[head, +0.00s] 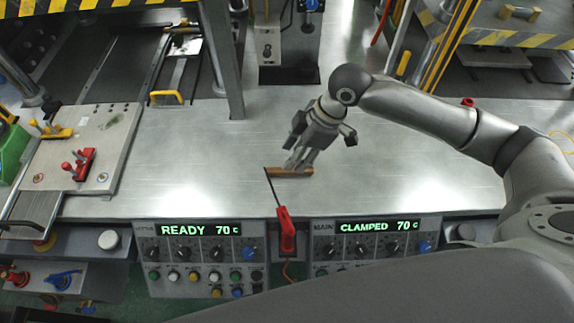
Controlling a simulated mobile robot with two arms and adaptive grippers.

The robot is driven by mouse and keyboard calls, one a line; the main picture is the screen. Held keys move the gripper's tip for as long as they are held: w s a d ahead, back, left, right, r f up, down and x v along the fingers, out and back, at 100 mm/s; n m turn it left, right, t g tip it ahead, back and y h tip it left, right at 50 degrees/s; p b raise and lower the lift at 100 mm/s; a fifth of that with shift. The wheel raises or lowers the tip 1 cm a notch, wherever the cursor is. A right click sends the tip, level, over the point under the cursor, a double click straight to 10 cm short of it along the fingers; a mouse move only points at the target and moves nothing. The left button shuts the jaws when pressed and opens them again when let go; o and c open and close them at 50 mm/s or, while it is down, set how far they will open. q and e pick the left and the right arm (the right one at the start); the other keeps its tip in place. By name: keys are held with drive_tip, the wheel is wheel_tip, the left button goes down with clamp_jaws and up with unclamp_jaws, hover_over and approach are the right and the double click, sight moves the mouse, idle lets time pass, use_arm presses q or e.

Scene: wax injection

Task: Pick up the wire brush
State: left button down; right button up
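The wire brush, seen as a narrow brown wooden strip (277,171), lies on the metal worktable (205,150) near the middle of the head view. My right gripper (297,166) points down at the brush, with its fingertips at or just above the handle. The fingers hide part of the brush, and its bristles cannot be made out. Whether the fingers are apart or closed around the handle cannot be told. My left gripper is out of the picture.
A red-handled tool (287,232) with a thin black rod stands at the table's front edge, its tip near the brush's left end. Two control panels (200,255) sit below the edge. A plate with red clamp (79,165) is left. A grey post (222,60) rises behind.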

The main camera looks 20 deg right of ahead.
drive_tip(key=shift+a+f, duration=0.25)
drive_tip(key=shift+f, duration=0.25)
drive_tip(key=shift+w+f, duration=0.15)
drive_tip(key=shift+f, duration=0.1)
drive_tip(key=p+x, duration=0.1)
drive_tip(key=x, duration=0.3)
drive_tip(key=shift+w+f, duration=0.15)
drive_tip(key=shift+f, duration=0.05)
drive_tip(key=shift+f+p, duration=0.3)
drive_tip(key=shift+w+a+f, duration=0.1)
drive_tip(key=shift+f, duration=0.1)
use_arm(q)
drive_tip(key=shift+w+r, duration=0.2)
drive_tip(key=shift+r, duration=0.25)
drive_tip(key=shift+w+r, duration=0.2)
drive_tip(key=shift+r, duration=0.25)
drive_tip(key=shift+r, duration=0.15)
use_arm(e)
drive_tip(key=shift+f, duration=0.2)
